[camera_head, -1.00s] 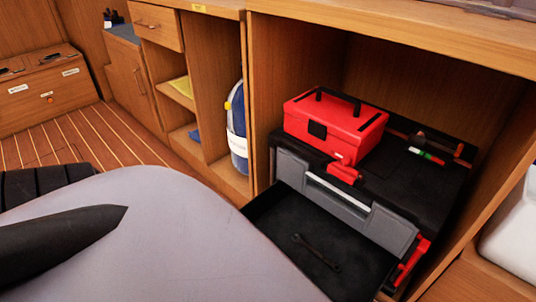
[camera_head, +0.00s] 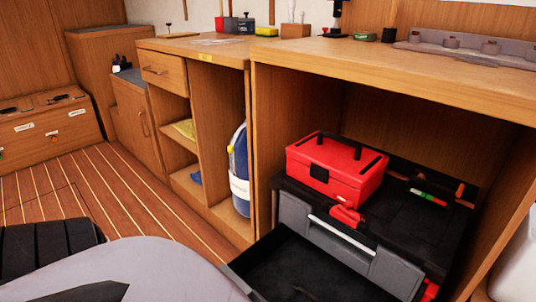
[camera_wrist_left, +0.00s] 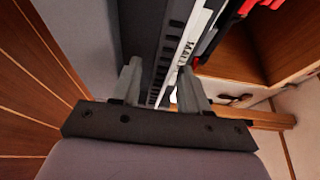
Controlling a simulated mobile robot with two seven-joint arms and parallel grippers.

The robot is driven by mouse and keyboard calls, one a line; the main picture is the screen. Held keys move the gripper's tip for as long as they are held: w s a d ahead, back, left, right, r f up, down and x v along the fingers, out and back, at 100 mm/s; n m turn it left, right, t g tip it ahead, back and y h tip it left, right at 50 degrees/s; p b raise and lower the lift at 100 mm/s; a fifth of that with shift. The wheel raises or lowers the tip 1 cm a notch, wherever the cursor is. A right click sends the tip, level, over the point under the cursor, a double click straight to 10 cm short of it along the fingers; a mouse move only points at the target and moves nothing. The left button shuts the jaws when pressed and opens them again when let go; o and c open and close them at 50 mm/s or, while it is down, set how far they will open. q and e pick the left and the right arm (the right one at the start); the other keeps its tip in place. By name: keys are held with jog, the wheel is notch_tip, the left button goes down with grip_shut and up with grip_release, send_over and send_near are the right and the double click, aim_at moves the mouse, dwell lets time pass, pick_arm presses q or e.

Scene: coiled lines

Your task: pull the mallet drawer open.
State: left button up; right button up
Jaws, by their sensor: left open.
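A black and grey tool chest (camera_head: 345,235) stands in the cabinet bay at the right of the head view. A black drawer (camera_head: 310,272) stands pulled out below its grey front. My grey arm covers the near end of this drawer. In the left wrist view a white label strip (camera_wrist_left: 185,52) with partly readable letters, starting "MA", runs along a dark edge, probably the drawer front. My left gripper (camera_wrist_left: 161,78) is open, with its fingers on either side of this edge. Contact is unclear. The gripper is hidden in the head view. My right gripper is not in view.
A red toolbox (camera_head: 337,165) sits on the chest. The cabinet's divider (camera_head: 262,150) stands just left of the chest. A blue and white bottle (camera_head: 240,170) stands in the neighbouring bay. The wooden floor (camera_head: 120,195) at the left is clear.

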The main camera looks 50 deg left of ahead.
pick_arm(q)
jog(key=v, duration=0.7)
jog(key=shift+p, duration=0.45)
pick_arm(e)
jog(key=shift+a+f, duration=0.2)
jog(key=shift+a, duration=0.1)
pick_arm(q)
jog(key=shift+s, duration=0.1)
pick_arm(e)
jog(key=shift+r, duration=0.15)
